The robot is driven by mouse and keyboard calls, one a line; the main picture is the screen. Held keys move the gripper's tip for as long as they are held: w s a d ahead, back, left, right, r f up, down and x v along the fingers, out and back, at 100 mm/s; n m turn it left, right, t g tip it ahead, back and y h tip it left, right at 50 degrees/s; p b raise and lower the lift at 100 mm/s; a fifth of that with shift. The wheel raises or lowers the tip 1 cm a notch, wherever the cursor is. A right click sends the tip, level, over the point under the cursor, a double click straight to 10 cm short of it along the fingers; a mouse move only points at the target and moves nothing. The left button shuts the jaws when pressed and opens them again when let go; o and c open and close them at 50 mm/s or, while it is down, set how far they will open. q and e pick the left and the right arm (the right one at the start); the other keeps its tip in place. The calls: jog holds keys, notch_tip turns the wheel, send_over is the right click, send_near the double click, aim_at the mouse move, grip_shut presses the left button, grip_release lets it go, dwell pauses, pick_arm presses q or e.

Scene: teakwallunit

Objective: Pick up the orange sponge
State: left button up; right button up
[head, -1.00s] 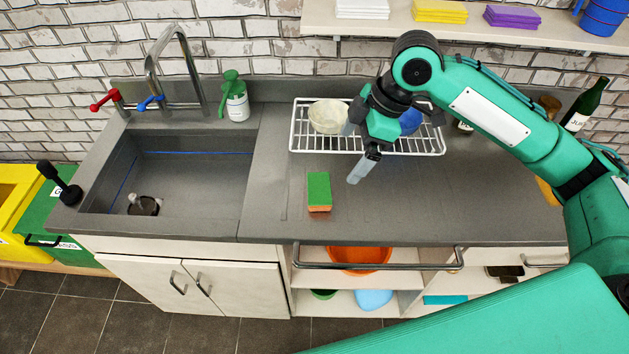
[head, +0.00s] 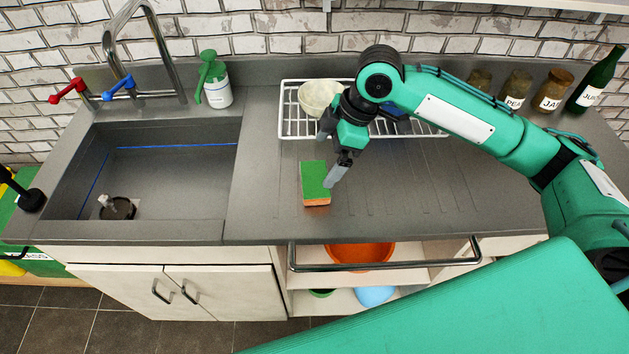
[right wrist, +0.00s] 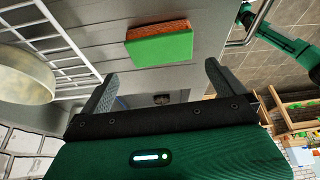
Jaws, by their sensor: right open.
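The sponge (head: 315,180) lies on the grey counter, green on top with an orange layer (head: 317,202) along its front edge. It also shows in the right wrist view (right wrist: 160,46), beyond the fingertips. My right gripper (head: 333,175) is above the counter at the sponge's right side in the head view. In the right wrist view its two fingers (right wrist: 158,85) are spread apart with nothing between them. Whether a finger touches the sponge cannot be told from the head view. My left gripper is not in view.
A white wire rack (head: 290,128) with a pale bowl (head: 318,97) stands behind the sponge. The sink (head: 165,170) is at the left, with a green-topped bottle (head: 215,82) behind it. Jars and a dark bottle (head: 596,82) stand at the back right. The counter right of the sponge is clear.

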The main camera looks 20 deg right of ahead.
aim_at(315, 178)
jog(key=shift+x, duration=1.25)
jog(key=x, duration=0.5)
jog(key=shift+s+f+p, duration=0.1)
jog(key=shift+f+p, duration=0.25)
jog(key=shift+f, duration=0.05)
jog(key=c, duration=0.7)
